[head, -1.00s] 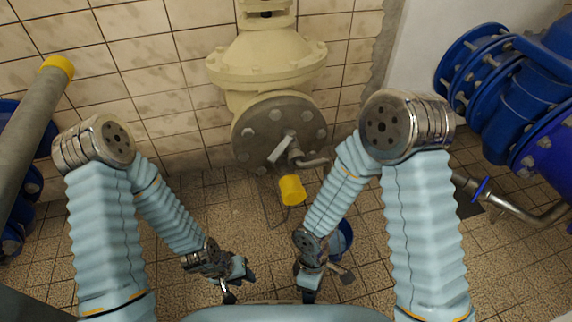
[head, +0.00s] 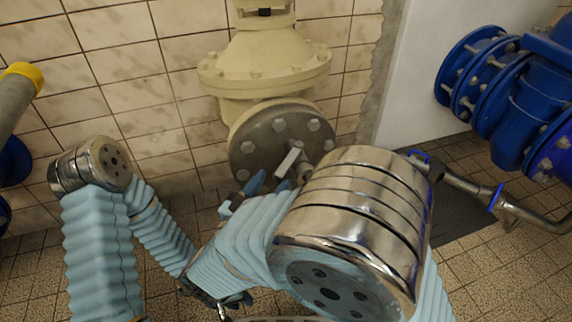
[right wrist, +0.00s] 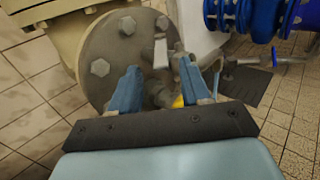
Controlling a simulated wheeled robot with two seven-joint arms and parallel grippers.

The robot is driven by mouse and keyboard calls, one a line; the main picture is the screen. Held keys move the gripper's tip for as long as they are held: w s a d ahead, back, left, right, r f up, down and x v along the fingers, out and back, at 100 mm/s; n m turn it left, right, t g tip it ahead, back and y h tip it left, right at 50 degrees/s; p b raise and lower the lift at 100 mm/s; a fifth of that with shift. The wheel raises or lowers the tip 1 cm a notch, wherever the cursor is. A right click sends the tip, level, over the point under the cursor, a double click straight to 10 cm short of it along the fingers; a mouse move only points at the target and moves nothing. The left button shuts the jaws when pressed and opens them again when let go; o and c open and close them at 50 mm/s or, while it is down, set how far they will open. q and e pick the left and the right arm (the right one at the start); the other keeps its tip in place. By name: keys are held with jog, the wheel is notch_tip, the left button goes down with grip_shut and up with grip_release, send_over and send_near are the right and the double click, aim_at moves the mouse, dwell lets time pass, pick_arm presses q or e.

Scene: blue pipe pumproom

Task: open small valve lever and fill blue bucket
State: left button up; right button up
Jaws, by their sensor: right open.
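The small valve lever (head: 288,162) is a pale flat handle in front of the round grey flange (head: 262,150). In the right wrist view the lever (right wrist: 160,53) stands just beyond and between the two blue fingertips. My right gripper (head: 241,194) is open and empty, below and left of the lever in the head view; its spread fingers also show in the right wrist view (right wrist: 158,82). My left gripper (head: 222,308) is low at the bottom edge, partly cut off, and its jaws are unclear. The blue bucket is not visible now; my right arm covers that floor area in the head view.
A cream valve body (head: 264,65) rises above the flange against the tiled wall. Something yellow (right wrist: 178,101) shows below the lever, partly hidden. Blue pipes (head: 520,85) and a thin metal pipe (head: 470,185) lie to the right. Tiled floor is open at lower right.

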aim_at(296, 149)
jog(key=x, duration=0.7)
jog(key=shift+w+d+b, duration=0.1)
jog(key=shift+w+b, duration=0.2)
jog(key=shift+b, duration=0.05)
grip_shut()
